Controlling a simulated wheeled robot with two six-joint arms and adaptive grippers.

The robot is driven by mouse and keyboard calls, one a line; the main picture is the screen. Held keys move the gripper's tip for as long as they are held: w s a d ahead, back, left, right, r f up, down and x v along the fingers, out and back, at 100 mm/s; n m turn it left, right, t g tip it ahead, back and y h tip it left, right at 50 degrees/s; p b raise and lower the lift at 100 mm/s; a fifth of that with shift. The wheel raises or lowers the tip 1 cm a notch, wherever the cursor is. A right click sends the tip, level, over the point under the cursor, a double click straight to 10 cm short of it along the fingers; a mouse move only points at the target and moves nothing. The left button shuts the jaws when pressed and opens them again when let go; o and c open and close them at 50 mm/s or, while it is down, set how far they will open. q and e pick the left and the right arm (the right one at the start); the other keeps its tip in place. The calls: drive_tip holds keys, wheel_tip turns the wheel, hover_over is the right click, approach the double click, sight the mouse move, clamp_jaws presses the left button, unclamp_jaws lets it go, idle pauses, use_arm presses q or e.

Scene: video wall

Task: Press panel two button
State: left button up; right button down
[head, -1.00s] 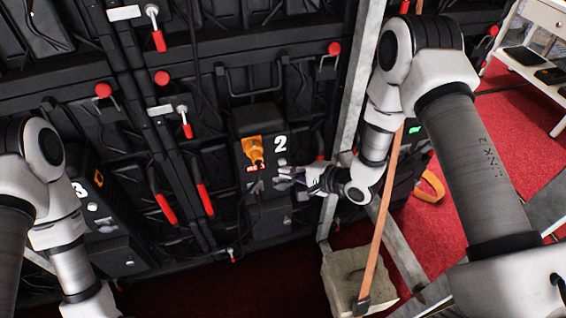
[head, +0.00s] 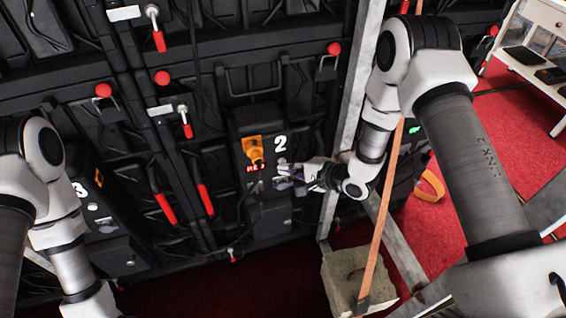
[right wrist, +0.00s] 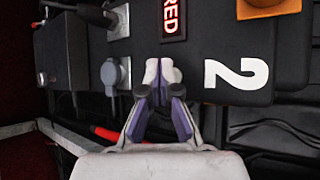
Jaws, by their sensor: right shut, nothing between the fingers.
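Panel two is a black box (head: 262,119) on the dark video wall, with a white "2" (head: 280,143), an orange plug (head: 254,149) and a lit red display (head: 256,168). In the right wrist view the display (right wrist: 172,18) reads RED, beside the white "2" (right wrist: 236,74). My right gripper (head: 280,171) is shut and empty, its tips at the panel just below the "2". In the right wrist view the closed tips (right wrist: 163,72) cover the spot between the display and the "2"; the button is hidden there and contact cannot be told. My left gripper is out of view.
Grey capped sockets (right wrist: 113,75) sit beside the tips. Panel three (head: 100,205) is at the left, partly behind my left arm. A metal post (head: 352,90), an orange strap (head: 383,210) and a concrete block (head: 345,278) stand at the right.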

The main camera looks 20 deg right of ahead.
drive_tip(key=shift+w, duration=0.15)
drive_tip(key=shift+s, duration=0.2)
drive_tip(key=shift+s+p, duration=0.3)
drive_tip(key=shift+s, duration=0.4)
drive_tip(key=shift+s+d+p, duration=0.1)
drive_tip(key=shift+s+p, duration=0.45)
drive_tip(key=shift+s, duration=1.95)
